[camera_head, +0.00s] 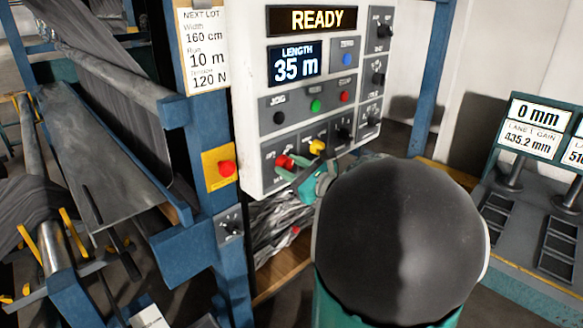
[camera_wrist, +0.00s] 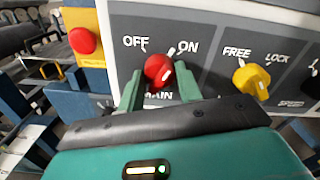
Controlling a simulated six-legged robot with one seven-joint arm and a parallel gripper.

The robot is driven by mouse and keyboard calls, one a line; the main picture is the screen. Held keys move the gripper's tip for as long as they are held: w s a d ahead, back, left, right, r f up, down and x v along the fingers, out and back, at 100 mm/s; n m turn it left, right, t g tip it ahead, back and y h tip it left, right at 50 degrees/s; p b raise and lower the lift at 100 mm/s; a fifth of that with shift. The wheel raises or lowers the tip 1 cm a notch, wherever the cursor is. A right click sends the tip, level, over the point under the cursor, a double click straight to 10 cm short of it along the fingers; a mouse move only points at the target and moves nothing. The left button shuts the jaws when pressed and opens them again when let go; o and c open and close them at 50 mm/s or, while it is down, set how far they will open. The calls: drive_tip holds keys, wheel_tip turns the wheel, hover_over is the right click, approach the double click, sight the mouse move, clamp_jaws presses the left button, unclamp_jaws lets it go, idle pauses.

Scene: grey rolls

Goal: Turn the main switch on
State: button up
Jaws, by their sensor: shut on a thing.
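The main switch is a red knob (camera_wrist: 158,69) on the grey control panel, between the OFF and ON labels, with MAIN partly hidden below. It also shows in the head view (camera_head: 285,162) at the panel's lower left. My gripper (camera_wrist: 160,84) has its two green fingers on either side of the knob and is shut on it. A white mark on the knob sits on its right side, towards ON; its exact angle is hard to tell. The panel's display (camera_head: 311,20) is lit and reads READY.
A yellow FREE/LOCK knob (camera_wrist: 251,82) sits close to the right of the red one. A red button on a yellow plate (camera_head: 227,168) is on the blue post to the left. A second lit display (camera_head: 296,63) reads LENGTH 35 m. Grey rolls stand at the left.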

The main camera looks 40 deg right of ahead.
drive_tip(key=m, duration=0.3)
drive_tip(key=shift+m, duration=0.4)
idle(0.4)
drive_tip(key=o, duration=1)
drive_tip(key=shift+s, duration=0.1)
drive_tip(key=s, duration=1.3)
drive_tip(key=shift+s+d, duration=0.2)
drive_tip(key=shift+s, duration=0.15)
drive_tip(key=shift+w+a, duration=0.1)
